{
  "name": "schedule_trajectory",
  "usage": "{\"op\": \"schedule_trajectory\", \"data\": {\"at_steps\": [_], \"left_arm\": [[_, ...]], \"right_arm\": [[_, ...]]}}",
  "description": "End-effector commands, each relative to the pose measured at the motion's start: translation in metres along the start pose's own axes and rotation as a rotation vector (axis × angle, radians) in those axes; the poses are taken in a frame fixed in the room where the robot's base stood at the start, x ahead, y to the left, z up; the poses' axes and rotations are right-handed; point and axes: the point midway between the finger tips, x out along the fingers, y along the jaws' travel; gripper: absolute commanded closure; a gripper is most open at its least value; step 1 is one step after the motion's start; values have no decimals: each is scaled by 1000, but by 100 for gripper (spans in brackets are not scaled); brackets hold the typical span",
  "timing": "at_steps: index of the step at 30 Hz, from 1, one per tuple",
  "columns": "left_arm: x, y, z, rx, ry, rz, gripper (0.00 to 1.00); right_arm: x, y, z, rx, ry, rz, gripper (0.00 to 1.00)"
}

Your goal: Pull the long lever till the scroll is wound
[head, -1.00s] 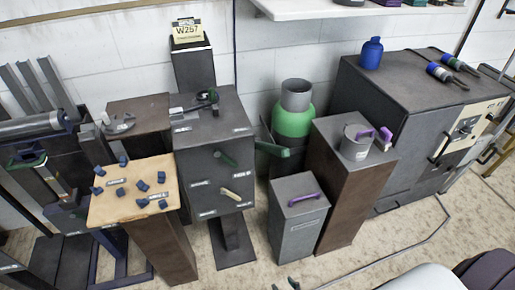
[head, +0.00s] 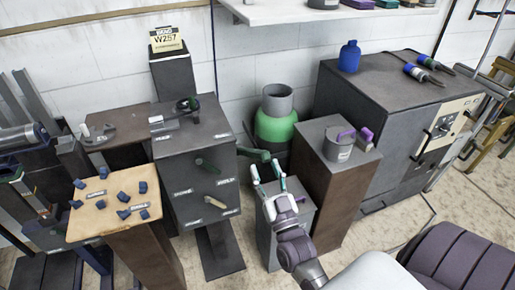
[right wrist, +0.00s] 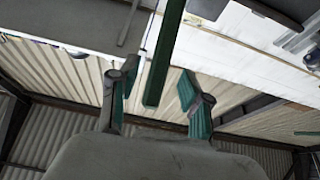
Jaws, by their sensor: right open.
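A dark cabinet (head: 193,160) on a post carries a short green lever (head: 207,166) and a cream lever (head: 216,202) on its front. A longer green lever (head: 253,154) sticks out to the right of the cabinet. My right gripper (head: 266,174) is open, just below the outer end of this longer lever. In the right wrist view, a long green bar (right wrist: 164,45) reaches down between the open fingers of my gripper (right wrist: 157,80); neither finger visibly grips it. I cannot make out a scroll for certain. My left gripper is not in view.
A grey box (head: 265,238) stands behind my right arm. A wooden-topped stand (head: 108,205) with blue pieces is at the left.

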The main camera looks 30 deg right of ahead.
Motion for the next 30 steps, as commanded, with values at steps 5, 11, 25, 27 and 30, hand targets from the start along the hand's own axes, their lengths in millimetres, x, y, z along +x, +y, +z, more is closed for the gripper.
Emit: {"op": "schedule_trajectory", "data": {"at_steps": [5,11,25,27,30], "left_arm": [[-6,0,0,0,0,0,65],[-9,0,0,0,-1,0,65],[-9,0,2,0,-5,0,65],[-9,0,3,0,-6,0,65],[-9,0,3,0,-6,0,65]], "right_arm": [[36,0,-2,0,3,0,52],[58,0,0,0,0,-1,52],[63,0,1,0,-2,-1,67],[63,0,1,0,-2,-1,79],[63,0,1,0,-2,-1,95]]}}
